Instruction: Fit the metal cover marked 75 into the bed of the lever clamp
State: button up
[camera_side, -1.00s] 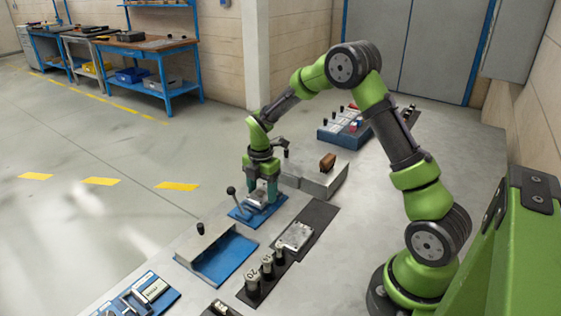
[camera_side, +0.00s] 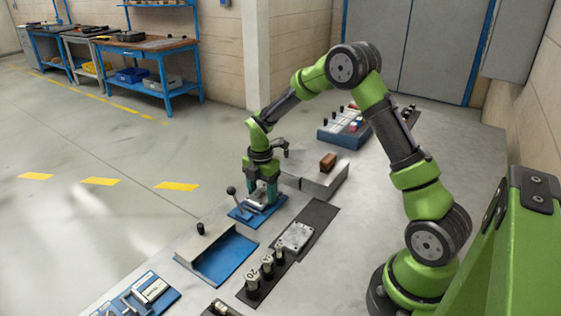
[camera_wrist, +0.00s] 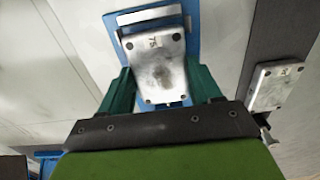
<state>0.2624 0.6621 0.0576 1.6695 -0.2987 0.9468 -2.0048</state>
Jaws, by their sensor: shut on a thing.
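The metal cover marked 75 (camera_wrist: 158,68) is a grey plate with rounded corners, gripped by its sides between the green fingers of my gripper (camera_wrist: 160,92). In the side view my gripper (camera_side: 263,190) points down over the blue base of the lever clamp (camera_side: 243,215), which has a lever with a black ball at its left. In the wrist view the far end of the cover lies close to the clamp's pale metal bar (camera_wrist: 148,14). Whether the cover rests on the bed or is just above it I cannot tell.
A second metal cover (camera_side: 297,236) lies on a dark mat to the right, also in the wrist view (camera_wrist: 275,86). A grey block with a brown piece (camera_side: 327,162) stands behind. A blue fixture (camera_side: 225,255) is nearer the camera.

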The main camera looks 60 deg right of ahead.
jog(key=o, duration=1.2)
jog(key=shift+r, duration=0.1)
jog(key=shift+r, duration=3.4)
